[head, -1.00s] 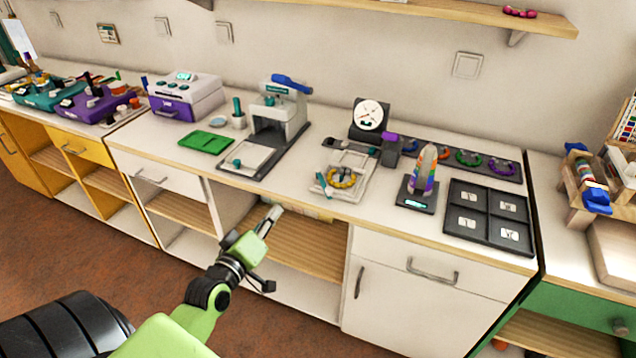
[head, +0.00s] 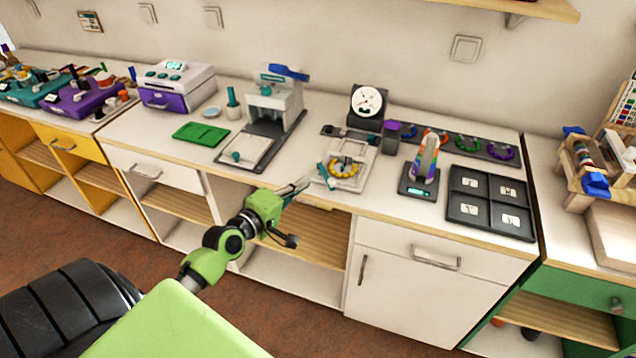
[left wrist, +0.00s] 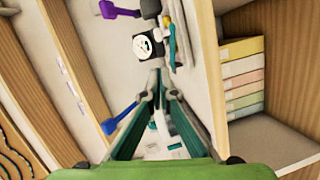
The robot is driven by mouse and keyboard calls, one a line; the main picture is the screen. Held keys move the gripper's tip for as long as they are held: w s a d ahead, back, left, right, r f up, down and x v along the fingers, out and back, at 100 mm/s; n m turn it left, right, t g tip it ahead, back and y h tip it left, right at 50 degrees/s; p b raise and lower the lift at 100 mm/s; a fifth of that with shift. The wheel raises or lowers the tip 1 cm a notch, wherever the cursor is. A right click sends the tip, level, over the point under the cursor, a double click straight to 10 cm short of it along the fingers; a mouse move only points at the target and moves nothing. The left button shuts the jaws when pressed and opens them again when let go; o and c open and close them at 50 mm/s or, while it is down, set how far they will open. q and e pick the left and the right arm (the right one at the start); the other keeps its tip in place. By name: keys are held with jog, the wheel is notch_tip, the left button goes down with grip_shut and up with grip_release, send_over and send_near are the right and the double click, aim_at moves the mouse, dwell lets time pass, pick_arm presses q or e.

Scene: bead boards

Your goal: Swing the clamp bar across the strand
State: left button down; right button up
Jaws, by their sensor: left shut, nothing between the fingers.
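The strand of yellow and orange beads (head: 346,169) lies in a ring on a pale plate (head: 352,187) near the counter's front edge. A teal bar (head: 325,176), apparently the clamp bar, stands at the plate's left side, beside the ring and not across it. It seems to show as a thin teal strip in the left wrist view (left wrist: 172,45). My left gripper (head: 304,184) is shut and empty, just left of the teal bar and by the counter's front edge. Whether it touches the bar, I cannot tell. Its fingers (left wrist: 158,72) meet in the left wrist view. My right gripper is out of view.
A dial gauge (head: 368,101) stands behind the plate, with a purple-topped cylinder (head: 391,136) to its right. A rainbow bead cone (head: 426,158) and a dark tray (head: 488,232) stand further right. A press with a blue handle (head: 283,72) stands left. Bare counter lies between press and plate.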

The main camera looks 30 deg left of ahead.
pick_arm(q)
jog(key=w+d, duration=0.1)
jog(key=w+d+f+p, duration=0.1)
jog(key=w+d, duration=0.1)
jog(key=shift+w, duration=0.3)
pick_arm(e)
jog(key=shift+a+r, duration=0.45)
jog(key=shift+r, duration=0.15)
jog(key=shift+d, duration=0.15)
